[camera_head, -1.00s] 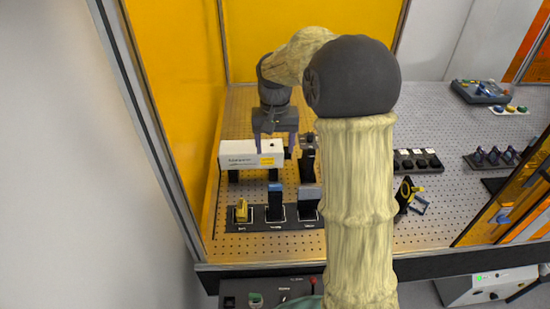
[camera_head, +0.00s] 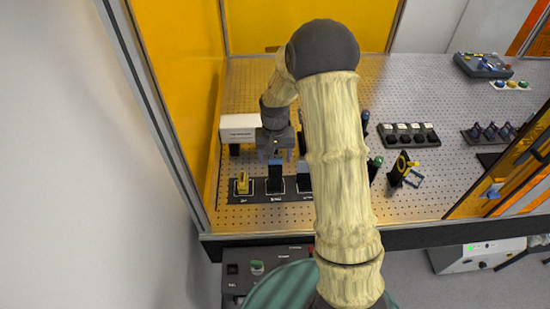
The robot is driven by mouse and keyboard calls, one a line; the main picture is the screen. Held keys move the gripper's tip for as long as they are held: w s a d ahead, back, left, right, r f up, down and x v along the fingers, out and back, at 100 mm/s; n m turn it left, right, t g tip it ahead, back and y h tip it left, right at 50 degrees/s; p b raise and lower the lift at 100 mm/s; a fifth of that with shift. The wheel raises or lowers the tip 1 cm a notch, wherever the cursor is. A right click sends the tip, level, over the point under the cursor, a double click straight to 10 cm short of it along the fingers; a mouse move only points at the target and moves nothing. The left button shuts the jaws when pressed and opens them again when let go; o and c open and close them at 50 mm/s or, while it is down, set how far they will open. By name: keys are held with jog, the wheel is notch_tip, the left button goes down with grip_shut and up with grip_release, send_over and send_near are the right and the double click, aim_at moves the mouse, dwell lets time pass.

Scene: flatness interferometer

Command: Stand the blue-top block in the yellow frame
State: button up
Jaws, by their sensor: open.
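The blue-top block (camera_head: 275,177) is dark and upright, with a blue upper end, in the middle of the black strip at the front left of the perforated table. My gripper (camera_head: 277,156) points down just above and behind the block's top in the picture; its fingers are apart and empty. Whether the fingers flank the block's top is too small to tell. A black upright piece with yellow parts (camera_head: 403,166) stands right of my arm, with a small bluish-grey open frame beside it. I cannot tell for certain whether it is the yellow frame.
On the black strip (camera_head: 233,197), a yellow piece (camera_head: 243,184) stands left of the block and a grey-topped block (camera_head: 304,178) right, partly behind my arm. A white box (camera_head: 238,129) stands behind. Dark knobbed tools stand right of my arm.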

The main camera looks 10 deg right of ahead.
jog(key=shift+f, duration=1.3)
jog(key=c, duration=1.3)
jog(key=shift+o, duration=0.2)
jog(key=shift+r+p, duration=2.35)
jog(key=shift+r, duration=0.85)
jog(key=shift+w, duration=0.1)
